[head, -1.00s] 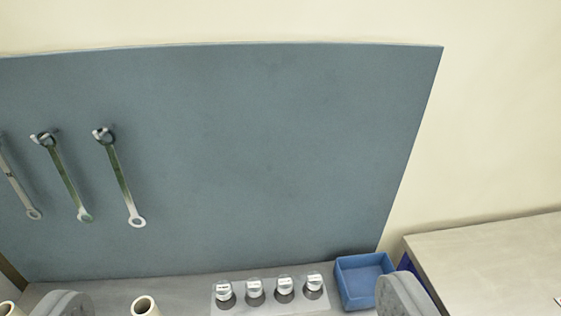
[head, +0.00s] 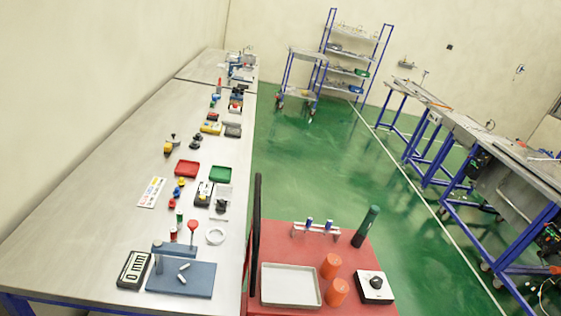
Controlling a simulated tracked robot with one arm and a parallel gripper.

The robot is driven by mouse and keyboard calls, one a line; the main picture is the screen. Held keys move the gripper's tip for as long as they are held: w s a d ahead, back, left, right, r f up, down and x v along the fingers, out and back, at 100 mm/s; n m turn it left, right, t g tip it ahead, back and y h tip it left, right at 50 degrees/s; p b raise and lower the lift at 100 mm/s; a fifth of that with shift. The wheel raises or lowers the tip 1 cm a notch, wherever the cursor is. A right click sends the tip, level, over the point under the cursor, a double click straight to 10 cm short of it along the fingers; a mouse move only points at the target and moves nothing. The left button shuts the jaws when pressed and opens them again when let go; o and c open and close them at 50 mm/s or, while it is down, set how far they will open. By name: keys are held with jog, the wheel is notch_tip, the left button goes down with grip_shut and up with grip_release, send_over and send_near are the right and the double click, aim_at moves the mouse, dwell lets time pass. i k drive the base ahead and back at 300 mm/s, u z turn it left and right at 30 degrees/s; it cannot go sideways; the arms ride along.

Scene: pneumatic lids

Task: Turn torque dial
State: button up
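My gripper does not show in the head view. No part is labelled clearly enough to name it as the torque dial for certain. A white box with a black round knob (head: 375,284) stands at the right front of the red cart, and it looks most like a dial. Another small box with dark parts (head: 203,194) lies on the long bench, too small to read. Nothing of mine touches either one.
The red cart (head: 300,245) holds a pale tray (head: 290,268) and two orange cylinders (head: 334,278). Green floor is clear between benches.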

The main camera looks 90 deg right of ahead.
aim_at(376, 282)
jog(key=z, duration=2.2)
jog(key=k, duration=0.7)
jog(key=z, duration=0.35)
